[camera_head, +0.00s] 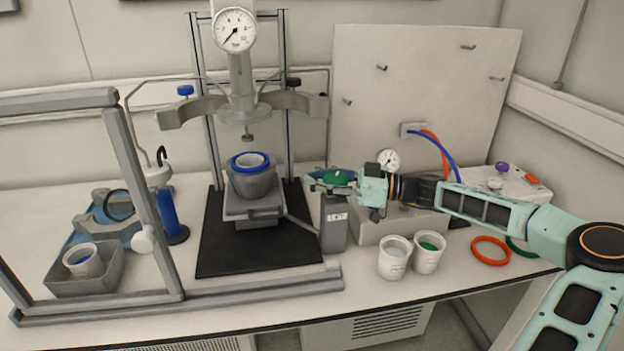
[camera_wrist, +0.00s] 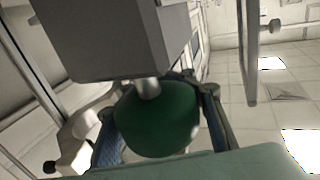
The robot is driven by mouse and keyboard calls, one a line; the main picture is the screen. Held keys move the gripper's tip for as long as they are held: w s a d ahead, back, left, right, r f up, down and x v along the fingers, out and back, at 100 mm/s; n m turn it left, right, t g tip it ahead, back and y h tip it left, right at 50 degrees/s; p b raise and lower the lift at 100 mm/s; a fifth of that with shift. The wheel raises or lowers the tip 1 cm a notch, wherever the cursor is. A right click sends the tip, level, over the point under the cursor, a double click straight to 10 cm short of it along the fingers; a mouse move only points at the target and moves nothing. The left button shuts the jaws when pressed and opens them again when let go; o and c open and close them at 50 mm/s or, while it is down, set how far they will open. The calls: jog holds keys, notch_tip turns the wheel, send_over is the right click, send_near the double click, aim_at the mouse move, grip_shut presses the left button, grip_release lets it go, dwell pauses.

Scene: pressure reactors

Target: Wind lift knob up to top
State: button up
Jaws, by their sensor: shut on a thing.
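The lift knob is a green round knob (camera_head: 338,178) on top of a grey upright box (camera_head: 334,222). My gripper (camera_head: 342,188) reaches it from the right and is shut on it. In the wrist view the green knob (camera_wrist: 157,118) sits between my two fingers, on a short pale shaft from the grey box (camera_wrist: 110,40). The lift platform (camera_head: 252,208) carries a grey vessel (camera_head: 252,183) with a blue ring. The vessel stands below the fixed reactor head (camera_head: 243,108), with a visible gap between them.
A pressure gauge (camera_head: 234,30) tops the reactor head. Two white cups (camera_head: 394,262) stand in front of my forearm. An orange ring (camera_head: 491,250) lies to the right. A grey frame (camera_head: 130,180) stands at the left. The front of the black mat (camera_head: 245,258) is clear.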

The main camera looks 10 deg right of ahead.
jog(key=shift+w+d+f+m+t+b, duration=0.15)
jog(key=shift+d+m+t+b, duration=0.2)
jog(key=shift+t+b, duration=0.2)
